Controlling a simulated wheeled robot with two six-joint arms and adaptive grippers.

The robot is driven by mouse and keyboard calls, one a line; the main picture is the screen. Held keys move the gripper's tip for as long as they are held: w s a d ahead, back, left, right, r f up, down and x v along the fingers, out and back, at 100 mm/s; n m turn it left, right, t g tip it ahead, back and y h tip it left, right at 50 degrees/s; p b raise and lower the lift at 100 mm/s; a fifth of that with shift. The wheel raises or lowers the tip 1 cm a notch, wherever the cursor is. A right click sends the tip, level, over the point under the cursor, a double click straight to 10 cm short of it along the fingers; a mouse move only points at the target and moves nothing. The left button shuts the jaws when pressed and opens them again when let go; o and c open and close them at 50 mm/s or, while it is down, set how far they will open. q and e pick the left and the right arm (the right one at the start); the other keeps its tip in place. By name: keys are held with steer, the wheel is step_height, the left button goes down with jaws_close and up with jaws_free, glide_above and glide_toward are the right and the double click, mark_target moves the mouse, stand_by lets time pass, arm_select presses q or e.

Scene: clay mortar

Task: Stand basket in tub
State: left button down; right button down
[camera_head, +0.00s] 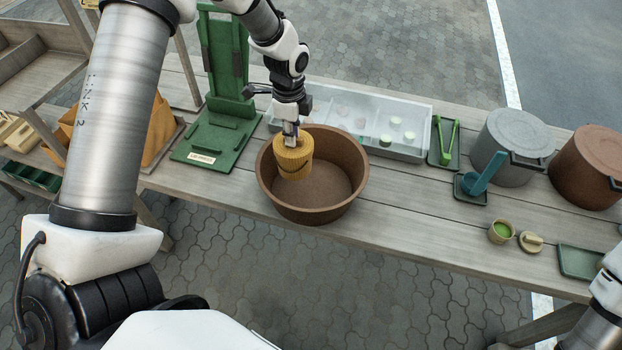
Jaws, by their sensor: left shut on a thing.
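A small yellow-tan basket (294,159) hangs in my left gripper (290,134), which points down and is shut on its top. The basket is over the left inside of a round brown tub (337,208) on the wooden table. Whether its bottom touches the tub floor I cannot tell. My left arm comes down from the top, behind the tub. Part of my right arm shows at the lower right edge, but its gripper is out of view.
A green stand (203,142) is left of the tub, and a clear tray (408,151) with several small pieces is behind it. To the right are a grey pot (509,150), a reddish-brown pot (587,168), a teal tool (484,176) and a small green-filled cup (501,231).

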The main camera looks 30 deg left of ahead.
arm_select(q)
steer(key=f, duration=0.2)
steer(key=f+p, duration=0.1)
steer(key=f, duration=0.4)
steer(key=shift+w+d+f+p, duration=0.2)
steer(key=shift+w+f+p, duration=0.1)
steer(key=shift+f+p, duration=0.05)
steer(key=shift+f, duration=0.4)
steer(key=c, duration=1.2)
jaws_free()
steer(key=shift+r, duration=0.3)
step_height(320, 180, up, 11)
steer(key=b, duration=0.3)
steer(key=shift+f, duration=0.15)
steer(key=shift+r, duration=0.55)
